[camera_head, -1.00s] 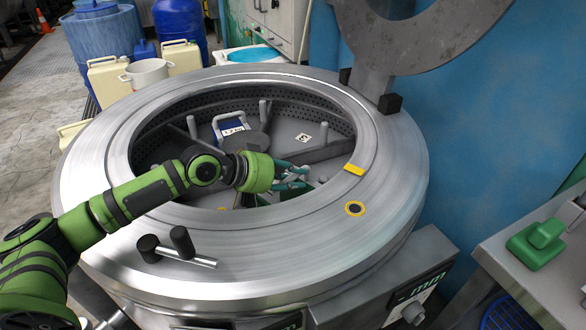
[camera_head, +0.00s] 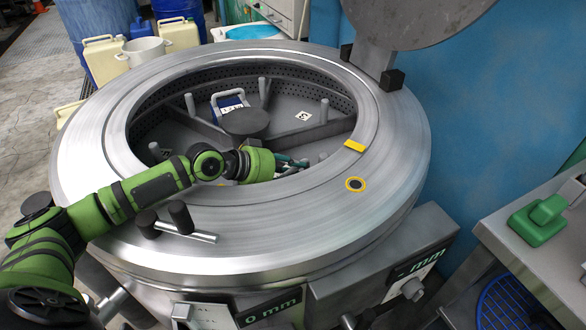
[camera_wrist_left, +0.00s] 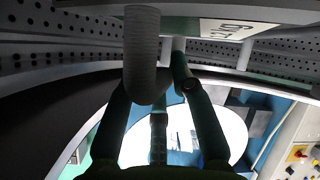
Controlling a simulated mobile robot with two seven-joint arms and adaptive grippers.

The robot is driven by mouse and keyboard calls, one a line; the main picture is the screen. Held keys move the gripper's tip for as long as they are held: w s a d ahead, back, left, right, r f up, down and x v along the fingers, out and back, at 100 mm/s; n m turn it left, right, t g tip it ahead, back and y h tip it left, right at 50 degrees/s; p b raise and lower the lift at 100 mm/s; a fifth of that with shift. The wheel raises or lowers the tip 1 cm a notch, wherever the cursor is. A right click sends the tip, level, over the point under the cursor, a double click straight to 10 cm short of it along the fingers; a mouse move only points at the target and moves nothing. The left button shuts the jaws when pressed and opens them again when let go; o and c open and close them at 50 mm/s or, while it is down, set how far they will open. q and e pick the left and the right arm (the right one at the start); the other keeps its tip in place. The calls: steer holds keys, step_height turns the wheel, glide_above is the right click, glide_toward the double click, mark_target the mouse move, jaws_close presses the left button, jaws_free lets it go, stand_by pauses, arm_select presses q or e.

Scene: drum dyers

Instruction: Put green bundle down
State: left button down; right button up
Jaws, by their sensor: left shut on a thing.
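My left gripper (camera_head: 292,163) reaches over the near rim into the open steel drum (camera_head: 110,215), its teal fingers partly behind the rim. In the left wrist view, the gripper (camera_wrist_left: 162,90) is shut on a grey rounded handle (camera_wrist_left: 143,50). A strip of green and a white label with upside-down dark lettering show above the fingers, so this looks like the green bundle (camera_wrist_left: 190,25). Most of the bundle is hidden. Whether it touches the drum floor I cannot tell. My right gripper is not in view.
A blue bundle (camera_head: 228,103) with a pale handle lies in a back compartment. Dividers, upright posts (camera_head: 323,112) and a round hub (camera_head: 246,122) fill the drum. The compartment marked 5 (camera_head: 303,116) looks empty. A green object (camera_head: 540,220) sits on the right-hand bench.

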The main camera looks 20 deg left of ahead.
arm_select(q)
steer(key=shift+w+r, duration=0.1)
steer(key=shift+r, duration=0.05)
steer(key=c, duration=1.1)
jaws_free()
steer(key=shift+s+d+f, duration=0.15)
steer(key=shift+s+f, duration=0.05)
steer(key=shift+f, duration=0.2)
steer(key=shift+r, duration=0.25)
steer(key=shift+r+p, duration=0.35)
steer(key=shift+r, duration=0.25)
steer(key=v, duration=0.6)
steer(key=shift+s+a+b, duration=0.15)
steer(key=shift+a+b, duration=0.15)
steer(key=shift+a, duration=0.05)
steer(key=shift+s+a+r, duration=0.2)
steer(key=shift+s+r, duration=0.1)
